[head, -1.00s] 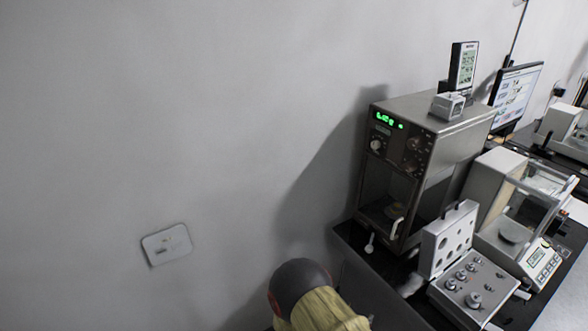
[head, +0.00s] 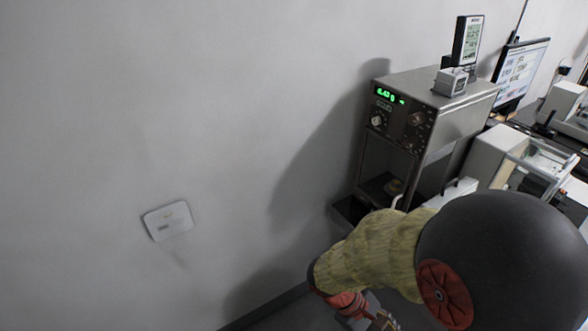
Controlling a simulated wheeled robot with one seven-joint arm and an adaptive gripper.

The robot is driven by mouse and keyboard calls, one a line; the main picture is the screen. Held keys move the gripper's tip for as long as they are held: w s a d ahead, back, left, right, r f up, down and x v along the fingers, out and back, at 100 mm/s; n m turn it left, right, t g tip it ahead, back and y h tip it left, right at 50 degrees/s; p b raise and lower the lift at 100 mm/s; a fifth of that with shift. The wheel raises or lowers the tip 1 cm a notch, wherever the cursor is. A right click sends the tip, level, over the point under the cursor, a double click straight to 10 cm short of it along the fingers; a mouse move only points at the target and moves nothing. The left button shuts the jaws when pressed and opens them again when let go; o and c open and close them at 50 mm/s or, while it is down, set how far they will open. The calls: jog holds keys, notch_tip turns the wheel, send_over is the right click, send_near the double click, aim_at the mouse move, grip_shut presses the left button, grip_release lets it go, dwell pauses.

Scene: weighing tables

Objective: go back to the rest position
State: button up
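My arm rises across the lower right of the head view, with a large black rounded joint, a red disc and a yellowish sleeve. Beyond the sleeve, red, grey and brass-coloured parts at the bottom edge seem to belong to my gripper (head: 374,312). Its fingertips are cut off or hidden, so I cannot tell whether it is open or holds anything. The arm covers much of the table's near part.
A metal balance cabinet (head: 437,100) with a green display stands by the wall, a small grey box (head: 450,82) on top. A monitor (head: 520,72) and a glass-sided balance (head: 500,155) stand behind. A white wall plate (head: 168,221) is at left, with clear floor below.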

jog(key=a+r+m+t+y, duration=0.3)
jog(key=r+m+t+y, duration=0.4)
jog(key=r, duration=1.7)
jog(key=shift+s+m+t, duration=0.4)
jog(key=shift+m+t, duration=0.4)
